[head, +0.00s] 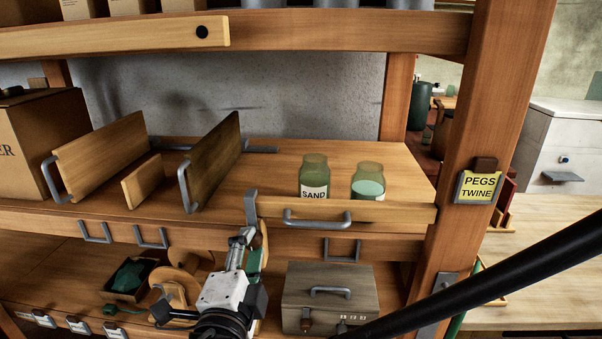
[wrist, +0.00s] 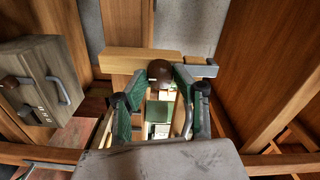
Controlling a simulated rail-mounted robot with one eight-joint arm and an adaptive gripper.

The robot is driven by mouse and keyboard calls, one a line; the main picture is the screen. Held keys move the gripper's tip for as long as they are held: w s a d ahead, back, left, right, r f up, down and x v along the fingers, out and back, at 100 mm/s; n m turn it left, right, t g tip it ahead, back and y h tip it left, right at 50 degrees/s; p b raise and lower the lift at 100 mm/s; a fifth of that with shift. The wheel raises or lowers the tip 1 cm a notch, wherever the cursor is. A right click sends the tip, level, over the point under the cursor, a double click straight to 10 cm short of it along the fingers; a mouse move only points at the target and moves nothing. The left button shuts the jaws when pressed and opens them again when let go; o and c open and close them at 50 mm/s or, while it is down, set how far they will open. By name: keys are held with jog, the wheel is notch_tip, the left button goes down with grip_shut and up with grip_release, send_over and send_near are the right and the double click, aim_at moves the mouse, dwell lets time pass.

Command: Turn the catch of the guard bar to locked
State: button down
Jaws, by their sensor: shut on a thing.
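The guard bar (head: 345,211) is a light wooden bar with a grey handle along the front of the middle shelf. A grey metal bracket (head: 251,206) stands at its left end. My gripper (head: 250,250) is just below this end. In the wrist view my gripper (wrist: 165,82) has its green pads closed around a round dark brown knob (wrist: 159,69), seemingly the catch's knob. The wooden bar (wrist: 125,61) and grey metal (wrist: 195,71) lie right behind it. The catch's body is mostly hidden, and I cannot tell its angle.
Two green jars, one labelled SAND (head: 314,180), stand behind the bar. A grey box (head: 330,292) with a handle sits on the lower shelf, right of my gripper. A wooden post (head: 485,130) rises at the right. Wooden dividers (head: 103,155) stand at the left.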

jog(key=shift+m, duration=0.3)
dwell(0.4)
jog(key=c, duration=1.4)
grip_release()
jog(key=shift+o, duration=0.2)
jog(key=s, duration=1.2)
jog(key=shift+a, duration=0.3)
